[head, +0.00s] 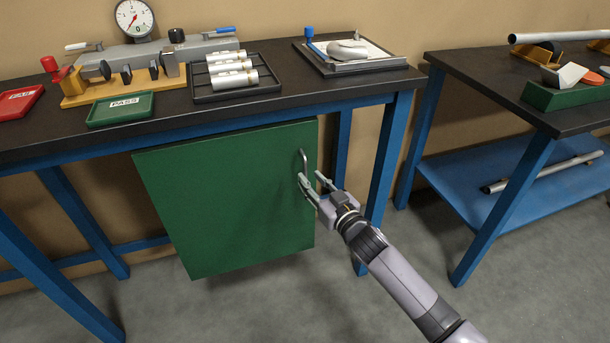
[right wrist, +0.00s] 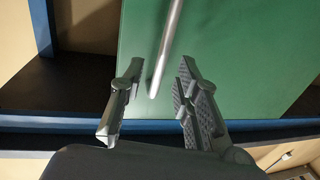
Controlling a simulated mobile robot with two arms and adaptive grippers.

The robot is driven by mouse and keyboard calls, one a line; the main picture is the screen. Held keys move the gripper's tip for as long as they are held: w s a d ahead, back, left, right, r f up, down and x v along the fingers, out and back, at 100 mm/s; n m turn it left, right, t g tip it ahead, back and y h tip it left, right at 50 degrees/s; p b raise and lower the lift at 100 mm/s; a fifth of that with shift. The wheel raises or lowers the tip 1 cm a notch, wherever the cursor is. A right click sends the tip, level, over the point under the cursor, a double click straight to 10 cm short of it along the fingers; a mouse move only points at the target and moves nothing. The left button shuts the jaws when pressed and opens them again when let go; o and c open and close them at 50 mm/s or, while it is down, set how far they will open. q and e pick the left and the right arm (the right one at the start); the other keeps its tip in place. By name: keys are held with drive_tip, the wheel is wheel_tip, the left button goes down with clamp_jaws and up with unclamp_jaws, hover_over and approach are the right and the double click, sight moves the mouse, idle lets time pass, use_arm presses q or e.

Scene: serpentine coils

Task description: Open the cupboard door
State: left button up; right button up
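The green cupboard door (head: 225,200) hangs under the left bench and looks shut. Its metal bar handle (head: 303,160) is upright near the door's right edge. My right gripper (head: 313,181) is at the lower part of the handle, fingers pointing at the door. In the right wrist view, the handle (right wrist: 167,45) runs into the space between the two spread fingers of the right gripper (right wrist: 160,70), with a visible gap on each side. The right gripper is open. My left gripper is in neither view.
The dark bench top (head: 180,112) above carries a gauge fixture (head: 150,62), a green PASS tray (head: 120,108), a red FAIL tray (head: 18,102) and a rack of metal cylinders (head: 232,75). Blue bench legs (head: 390,150) stand right of the cupboard. Open floor (head: 290,300) lies in front.

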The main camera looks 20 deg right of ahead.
sight(306, 175)
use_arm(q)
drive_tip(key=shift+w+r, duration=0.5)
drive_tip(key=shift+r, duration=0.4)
use_arm(e)
drive_tip(key=shift+x, duration=2.05)
drive_tip(key=shift+c, duration=0.2)
clamp_jaws()
